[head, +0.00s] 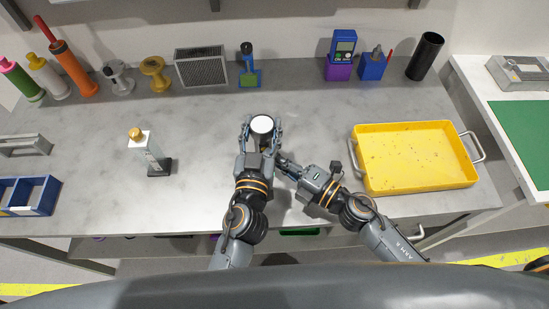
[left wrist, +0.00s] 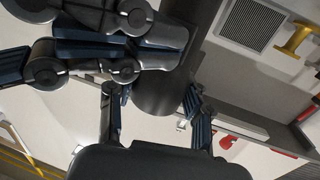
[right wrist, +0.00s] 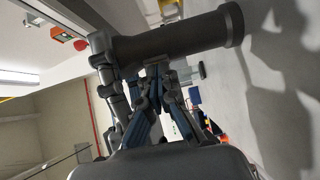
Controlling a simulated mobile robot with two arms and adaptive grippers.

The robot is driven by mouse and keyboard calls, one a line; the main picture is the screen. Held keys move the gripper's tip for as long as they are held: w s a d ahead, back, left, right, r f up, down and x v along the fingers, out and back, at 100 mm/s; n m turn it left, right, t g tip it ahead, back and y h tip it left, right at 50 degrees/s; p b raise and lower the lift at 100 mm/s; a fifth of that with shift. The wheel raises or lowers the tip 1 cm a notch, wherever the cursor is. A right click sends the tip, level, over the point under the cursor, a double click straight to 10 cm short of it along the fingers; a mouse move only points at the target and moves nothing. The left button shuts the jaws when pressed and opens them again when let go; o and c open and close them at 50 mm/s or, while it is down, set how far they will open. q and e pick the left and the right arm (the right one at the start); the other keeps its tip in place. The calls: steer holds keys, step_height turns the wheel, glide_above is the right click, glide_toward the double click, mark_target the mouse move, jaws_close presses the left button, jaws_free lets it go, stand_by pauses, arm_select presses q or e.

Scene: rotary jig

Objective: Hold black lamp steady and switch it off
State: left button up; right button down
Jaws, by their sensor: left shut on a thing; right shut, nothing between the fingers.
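The black lamp (head: 262,141) is a dark cylinder with a round white top, standing upright near the middle of the table. It also shows in the left wrist view (left wrist: 168,85) and lies across the right wrist view (right wrist: 185,40). My left gripper (head: 262,131) is shut on the lamp, one finger on each side of it. My right gripper (head: 283,160) is shut and empty, with its tips close to the lamp's lower right side. Whether they touch it I cannot tell. The lamp's switch is not clearly visible.
A yellow tray (head: 414,128) stands to the right. A grille box (head: 201,67), bottles, tools and a black cylinder (head: 425,56) line the back. The table behind the lamp is clear.

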steer(key=shift+w, duration=0.6)
arm_select(q)
steer(key=shift+d, duration=0.1)
steer(key=shift+s, duration=0.1)
arm_select(e)
steer(key=shift+r, duration=0.1)
arm_select(q)
steer(key=shift+f, duration=0.2)
arm_select(e)
steer(key=s, duration=0.5)
steer(key=shift+d, duration=0.25)
steer(key=v, duration=0.9)
steer(key=shift+s+d, duration=0.1)
steer(key=shift+d, duration=0.15)
arm_select(q)
steer(key=o, duration=1.2)
steer(key=shift+f, duration=0.1)
steer(key=shift+o, duration=0.6)
